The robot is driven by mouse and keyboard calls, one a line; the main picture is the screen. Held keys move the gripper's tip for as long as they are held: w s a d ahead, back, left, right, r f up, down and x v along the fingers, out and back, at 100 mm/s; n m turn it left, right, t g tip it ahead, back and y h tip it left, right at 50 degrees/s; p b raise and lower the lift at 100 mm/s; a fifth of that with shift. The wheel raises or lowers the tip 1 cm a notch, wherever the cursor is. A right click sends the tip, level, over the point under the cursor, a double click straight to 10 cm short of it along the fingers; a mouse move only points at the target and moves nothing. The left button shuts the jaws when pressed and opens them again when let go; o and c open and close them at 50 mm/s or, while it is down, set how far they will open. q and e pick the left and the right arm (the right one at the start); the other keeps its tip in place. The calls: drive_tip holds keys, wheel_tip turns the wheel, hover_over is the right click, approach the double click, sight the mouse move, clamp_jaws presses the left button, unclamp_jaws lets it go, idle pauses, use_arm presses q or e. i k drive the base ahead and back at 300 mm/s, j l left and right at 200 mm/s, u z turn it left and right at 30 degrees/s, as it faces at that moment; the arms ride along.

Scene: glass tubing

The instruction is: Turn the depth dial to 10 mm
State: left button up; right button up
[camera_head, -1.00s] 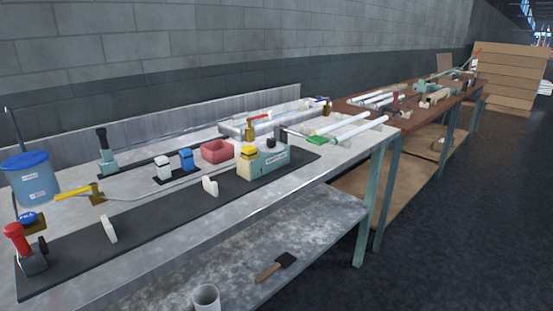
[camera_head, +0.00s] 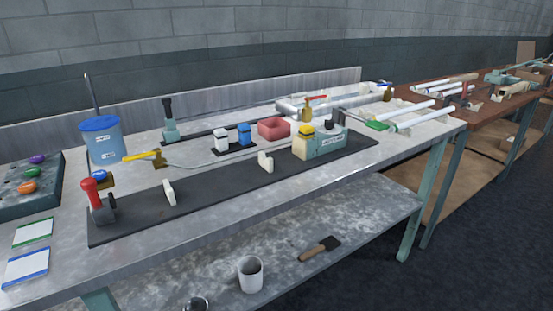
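No dial with a readable depth scale can be made out. A green machine block (camera_head: 326,145) with a label too small to read stands at the right end of a long black mat (camera_head: 225,190). A cream block with a yellow top (camera_head: 303,142) stands at its left end, and a small dark knob (camera_head: 330,122) sits on top. A red-handled dark fitting (camera_head: 100,204) stands at the mat's left end, with a small blue round cap (camera_head: 97,178) behind it. Neither of my grippers is in view.
A dark panel with coloured knobs (camera_head: 40,203), two cards (camera_head: 27,267), a blue-lidded bucket (camera_head: 103,145) and a red bin (camera_head: 273,128) are on the metal table. White tubes (camera_head: 410,112) lie at the right. A cup (camera_head: 250,273) and brush (camera_head: 319,249) are below. Floor at lower right is clear.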

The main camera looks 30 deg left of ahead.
sight(329, 123)
drive_tip(key=i+l, duration=0.5)
drive_tip(key=i+l+u, duration=0.65)
drive_tip(key=l, duration=0.2)
